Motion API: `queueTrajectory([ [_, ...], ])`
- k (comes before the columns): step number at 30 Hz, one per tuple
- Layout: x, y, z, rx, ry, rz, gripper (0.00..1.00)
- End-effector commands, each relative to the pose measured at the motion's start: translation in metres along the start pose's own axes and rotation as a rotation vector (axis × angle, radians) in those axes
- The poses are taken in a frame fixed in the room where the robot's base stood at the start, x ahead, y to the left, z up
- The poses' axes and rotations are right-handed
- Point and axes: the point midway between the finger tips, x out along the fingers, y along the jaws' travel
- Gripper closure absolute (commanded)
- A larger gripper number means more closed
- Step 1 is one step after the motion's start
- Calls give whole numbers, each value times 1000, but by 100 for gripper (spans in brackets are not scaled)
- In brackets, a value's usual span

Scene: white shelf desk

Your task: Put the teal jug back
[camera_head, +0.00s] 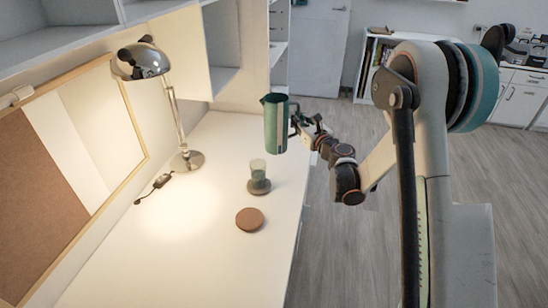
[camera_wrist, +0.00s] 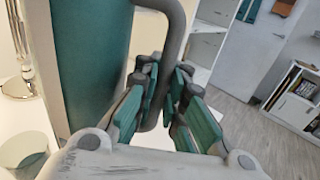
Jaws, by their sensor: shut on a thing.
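The teal jug (camera_head: 276,124) is held upright above the far part of the white desk, near its right edge. My gripper (camera_head: 298,122) is on the jug's right side, shut on its handle. In the wrist view the jug's body (camera_wrist: 92,55) fills the left, and my gripper's teal fingers (camera_wrist: 162,98) close around the grey handle (camera_wrist: 178,30). A round brown coaster (camera_head: 249,219) lies bare on the desk. A glass (camera_head: 258,169) with greenish contents stands on a dark coaster (camera_head: 259,187) between the jug and the brown coaster.
A lit chrome lamp (camera_head: 187,160) stands on the left of the white desk (camera_head: 190,235), with its cord switch (camera_head: 162,181) in front. A framed board (camera_head: 55,165) lines the left wall and shelves hang above. The desk's near part is clear.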

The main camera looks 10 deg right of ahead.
Motion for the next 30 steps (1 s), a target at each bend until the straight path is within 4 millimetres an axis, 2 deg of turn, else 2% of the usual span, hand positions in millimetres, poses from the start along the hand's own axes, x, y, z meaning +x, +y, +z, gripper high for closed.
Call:
queueTrajectory([
  [1,14,-9,11,1,0,-9,100],
  [9,81,-56,45,0,-1,-68,100],
  [13,103,-72,57,0,-1,-90,100],
  [18,118,-83,65,0,-1,-105,100],
  [20,120,-85,62,0,-1,-107,100],
  [23,121,-86,47,0,-1,-109,100],
  [30,121,-86,-13,0,-2,-109,100],
])
